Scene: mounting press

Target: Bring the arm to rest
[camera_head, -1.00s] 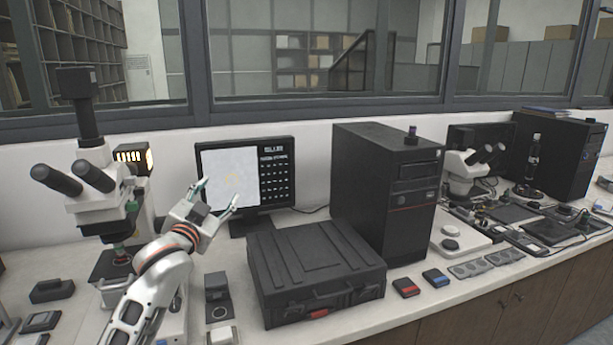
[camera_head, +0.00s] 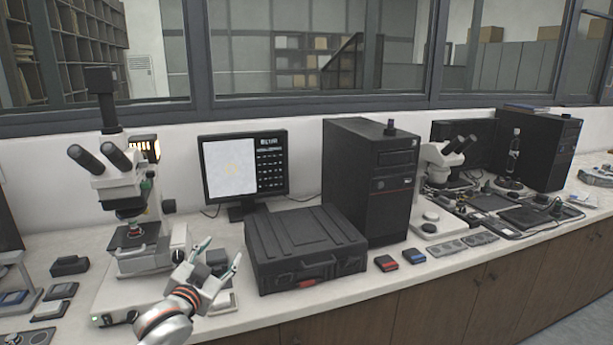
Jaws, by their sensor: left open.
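My left gripper (camera_head: 216,264) shows in the head view at the lower left, in front of the worktop's edge. Its two fingers are spread apart, pointing up and to the right, with nothing between them. It is between the left microscope (camera_head: 132,225) and the black case (camera_head: 304,250), and it covers part of the small items behind it. The rest of the left arm runs out of the bottom of the picture. My right gripper is not in view.
The black case lies closed on the worktop (camera_head: 333,303). Behind it stand a monitor (camera_head: 232,170) and a black computer tower (camera_head: 372,190). A red-marked box (camera_head: 386,263) and a blue-marked box (camera_head: 414,256) lie near the front edge. A second microscope (camera_head: 437,165) stands to the right.

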